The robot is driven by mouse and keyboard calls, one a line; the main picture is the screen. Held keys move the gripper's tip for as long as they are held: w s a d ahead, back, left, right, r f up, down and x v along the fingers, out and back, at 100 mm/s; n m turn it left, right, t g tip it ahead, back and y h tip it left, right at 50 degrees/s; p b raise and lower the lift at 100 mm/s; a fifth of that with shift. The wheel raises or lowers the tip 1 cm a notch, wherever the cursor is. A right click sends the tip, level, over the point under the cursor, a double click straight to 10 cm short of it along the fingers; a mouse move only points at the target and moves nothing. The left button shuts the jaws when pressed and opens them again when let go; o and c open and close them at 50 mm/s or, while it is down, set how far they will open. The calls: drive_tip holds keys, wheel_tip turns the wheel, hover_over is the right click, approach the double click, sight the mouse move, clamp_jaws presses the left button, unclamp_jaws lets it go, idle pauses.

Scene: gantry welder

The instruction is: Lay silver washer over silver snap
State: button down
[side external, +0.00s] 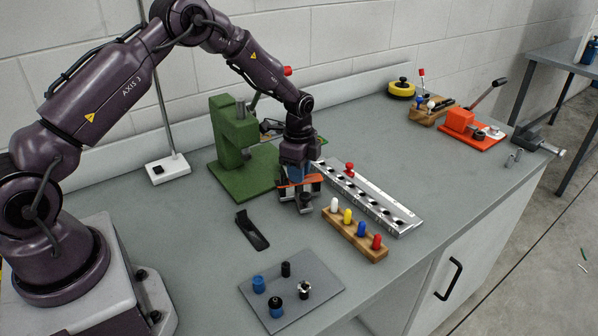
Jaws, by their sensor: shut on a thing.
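My gripper (303,205) points down over the bench, just left of the metal rail and behind the wooden peg block. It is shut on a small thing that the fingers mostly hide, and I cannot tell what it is. A small silver and black piece (304,290) stands on the right part of the grey plate (318,272); it may be the silver snap, but it is too small to be sure. I cannot pick out the silver washer for certain.
The plate also holds two blue pieces (258,284) and a black one (286,269). The wooden block (368,249) holds white, yellow, blue and red pegs. The metal rail (402,221), green press (228,143) and black bracket (250,229) stand nearby. The right bench middle is clear.

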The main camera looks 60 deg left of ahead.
drive_tip(key=shift+r, duration=0.15)
drive_tip(key=c, duration=0.9)
unclamp_jaws()
